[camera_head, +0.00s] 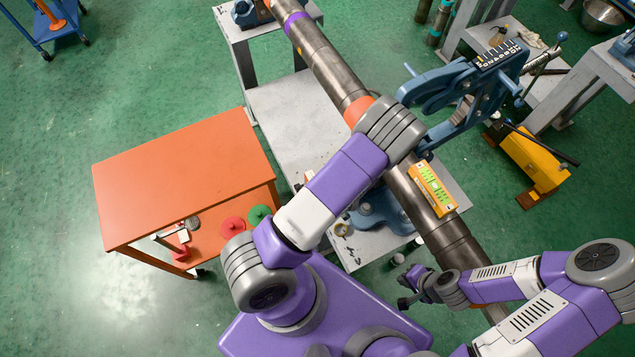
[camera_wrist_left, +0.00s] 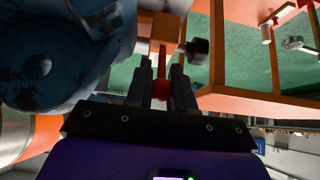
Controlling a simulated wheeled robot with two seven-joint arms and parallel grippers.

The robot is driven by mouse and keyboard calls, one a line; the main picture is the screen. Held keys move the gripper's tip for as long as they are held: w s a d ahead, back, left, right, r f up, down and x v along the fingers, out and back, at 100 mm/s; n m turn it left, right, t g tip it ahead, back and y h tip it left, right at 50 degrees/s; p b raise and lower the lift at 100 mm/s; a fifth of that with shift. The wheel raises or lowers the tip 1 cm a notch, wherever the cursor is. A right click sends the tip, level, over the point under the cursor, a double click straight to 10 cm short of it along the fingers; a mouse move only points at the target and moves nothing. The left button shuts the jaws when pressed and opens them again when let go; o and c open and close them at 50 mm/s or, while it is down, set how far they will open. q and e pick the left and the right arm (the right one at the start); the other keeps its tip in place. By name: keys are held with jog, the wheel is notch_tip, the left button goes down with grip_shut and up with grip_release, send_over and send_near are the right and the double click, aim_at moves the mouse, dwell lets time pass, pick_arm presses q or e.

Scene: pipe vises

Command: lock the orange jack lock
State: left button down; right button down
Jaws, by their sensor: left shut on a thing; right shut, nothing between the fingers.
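The orange jack lock (camera_wrist_left: 158,28) shows in the left wrist view beside the large blue vise body (camera_wrist_left: 45,65). It has an orange block, a red stem running down and a black knob on its right side. My left gripper (camera_wrist_left: 161,80) is shut on the red stem, one dark finger on each side. In the head view my left arm hides this gripper and the lock. The blue vise (camera_head: 462,90) rises at the right of the long pipe (camera_head: 335,72). My right gripper (camera_head: 410,292) is shut and empty, low in the head view, left of the pipe's near end.
An orange cart (camera_head: 185,170) with red and green discs stands at the left. A yellow level (camera_head: 432,190) lies on the pipe. Grey metal stands (camera_head: 285,120) are under the pipe. A yellow tool (camera_head: 535,160) is on the floor at the right. Green floor is open at left.

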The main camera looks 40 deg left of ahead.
pick_arm(q)
jog(key=shift+s+d+f+t+y+b, duration=0.2)
jog(key=shift+d+t+y+b, duration=0.15)
jog(key=shift+y+b, duration=0.4)
jog(key=c, duration=1)
grip_release()
jog(key=shift+a+r+p, duration=0.1)
jog(key=shift+p, duration=0.2)
